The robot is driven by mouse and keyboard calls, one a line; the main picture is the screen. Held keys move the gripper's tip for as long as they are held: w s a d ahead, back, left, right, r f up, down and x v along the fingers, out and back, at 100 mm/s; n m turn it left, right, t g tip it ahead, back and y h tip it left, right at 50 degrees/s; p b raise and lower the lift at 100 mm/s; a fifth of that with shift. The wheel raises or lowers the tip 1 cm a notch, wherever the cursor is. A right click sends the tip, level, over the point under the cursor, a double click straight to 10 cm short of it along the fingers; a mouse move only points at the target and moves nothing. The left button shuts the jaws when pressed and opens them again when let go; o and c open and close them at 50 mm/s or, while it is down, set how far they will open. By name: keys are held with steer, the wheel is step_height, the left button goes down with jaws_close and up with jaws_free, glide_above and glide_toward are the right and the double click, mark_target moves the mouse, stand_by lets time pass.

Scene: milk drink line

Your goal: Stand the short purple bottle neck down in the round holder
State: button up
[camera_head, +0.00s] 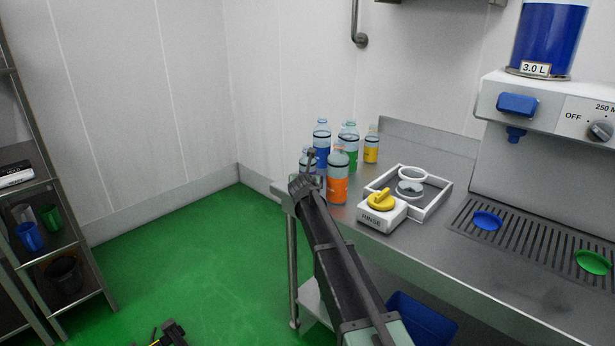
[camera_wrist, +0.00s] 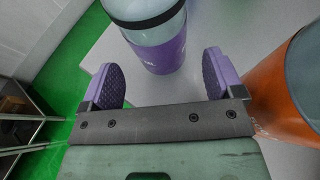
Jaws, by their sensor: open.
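The short purple bottle (camera_wrist: 158,45) stands upright on the bench just beyond my fingertips in the wrist view. In the head view its clear top (camera_head: 307,157) shows above my arm's end, which hides much of its body. My gripper (camera_wrist: 165,80) is open, its purple-padded fingers to either side of the bottle's near side, with a gap and nothing held.
An orange bottle (camera_head: 338,186) stands close on the right, also in the wrist view (camera_wrist: 285,85). Blue (camera_head: 321,138), green (camera_head: 351,150) and yellow (camera_head: 371,147) bottles stand behind. A yellow-knobbed rinse box (camera_head: 378,214) sits before the tray. The bench's left edge is near.

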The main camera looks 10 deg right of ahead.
steer(key=p+v, duration=0.1)
steer(key=v, duration=0.5)
steer(key=shift+s+r+p, duration=0.15)
steer(key=shift+s+p, duration=0.2)
steer(key=shift+p, duration=0.05)
steer(key=s+d+f+m+g+y, duration=0.1)
steer(key=s+f+m+g, duration=0.3)
steer(key=s+m, duration=0.85)
steer(key=s+f+m+g+y, duration=0.1)
steer(key=s+f+m+g, duration=0.3)
steer(key=s+m, duration=0.85)
steer(key=s+d+f+m+g+y, duration=0.1)
steer(key=s+f+m+g, duration=0.4)
steer(key=s, duration=1.1)
step_height(320, 180, up, 14)
steer(key=m+p, duration=0.3)
steer(key=p, duration=0.8)
steer(key=shift+f, duration=0.2)
steer(key=shift+o, duration=0.4)
steer(key=shift+w+f+b, duration=0.15)
steer(key=shift+f+b, duration=0.25)
steer(key=shift+f, duration=0.1)
